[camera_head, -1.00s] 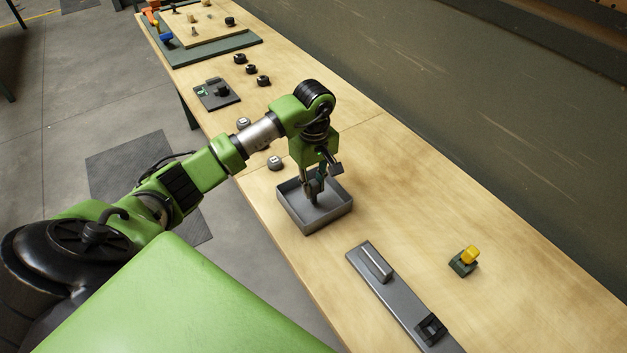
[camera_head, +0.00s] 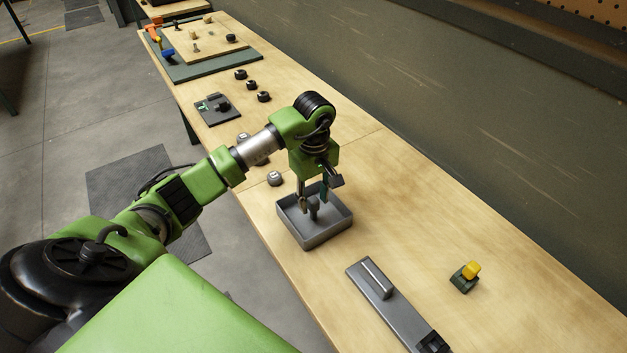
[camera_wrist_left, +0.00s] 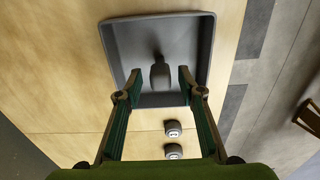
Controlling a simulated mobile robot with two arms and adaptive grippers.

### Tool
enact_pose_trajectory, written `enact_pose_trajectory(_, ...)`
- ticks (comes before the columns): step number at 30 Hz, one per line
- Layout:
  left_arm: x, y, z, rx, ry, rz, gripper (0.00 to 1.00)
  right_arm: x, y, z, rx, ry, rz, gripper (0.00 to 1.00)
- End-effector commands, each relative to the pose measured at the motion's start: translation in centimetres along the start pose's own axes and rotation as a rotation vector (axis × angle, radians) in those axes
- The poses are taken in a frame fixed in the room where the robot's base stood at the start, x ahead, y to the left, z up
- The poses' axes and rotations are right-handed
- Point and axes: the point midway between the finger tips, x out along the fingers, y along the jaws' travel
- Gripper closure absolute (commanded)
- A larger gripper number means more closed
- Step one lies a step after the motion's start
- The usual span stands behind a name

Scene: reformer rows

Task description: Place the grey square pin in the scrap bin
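The scrap bin (camera_head: 338,232) is a shallow grey square tray on the wooden bench, also seen in the left wrist view (camera_wrist_left: 204,45). The grey square pin (camera_head: 313,212) is inside the bin, seemingly standing upright on its floor; it also shows in the left wrist view (camera_wrist_left: 160,77). My left gripper (camera_head: 313,198) is above the bin, pointing down. Its fingers are spread on either side of the pin with gaps to it, as the left wrist view (camera_wrist_left: 159,84) shows. My right gripper is not in view.
Small grey pieces (camera_head: 274,178) lie beside the bin. A grey plate with a raised bar (camera_head: 376,279) and a green block with a yellow top (camera_head: 466,277) are nearer. Black round parts (camera_head: 252,86) and a board (camera_head: 205,40) lie farther off. The bench right of the bin is clear.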

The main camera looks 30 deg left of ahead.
Motion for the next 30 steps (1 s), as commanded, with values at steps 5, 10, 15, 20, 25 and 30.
enact_pose_trajectory(5, -3.6, 0.1, -0.2, 0.001, 0.007, 0.006, 0.65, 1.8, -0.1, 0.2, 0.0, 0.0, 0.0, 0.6)
enact_pose_trajectory(10, -7.4, 0.1, -0.1, 0.0, 0.005, 0.005, 0.65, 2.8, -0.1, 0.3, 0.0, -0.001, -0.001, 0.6)
enact_pose_trajectory(15, -9.9, 0.0, -0.1, -0.001, 0.005, 0.001, 0.65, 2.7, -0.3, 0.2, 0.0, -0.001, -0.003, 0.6)
enact_pose_trajectory(20, -10.8, 0.0, -0.1, -0.001, 0.002, 0.0, 0.65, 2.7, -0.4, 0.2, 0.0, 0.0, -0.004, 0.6)
enact_pose_trajectory(25, -10.9, 0.0, 0.0, -0.001, 0.001, -0.001, 0.65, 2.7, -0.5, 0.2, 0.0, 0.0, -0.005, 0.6)
enact_pose_trajectory(30, -10.9, 0.0, 0.0, -0.001, 0.001, -0.001, 0.65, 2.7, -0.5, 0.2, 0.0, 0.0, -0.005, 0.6)
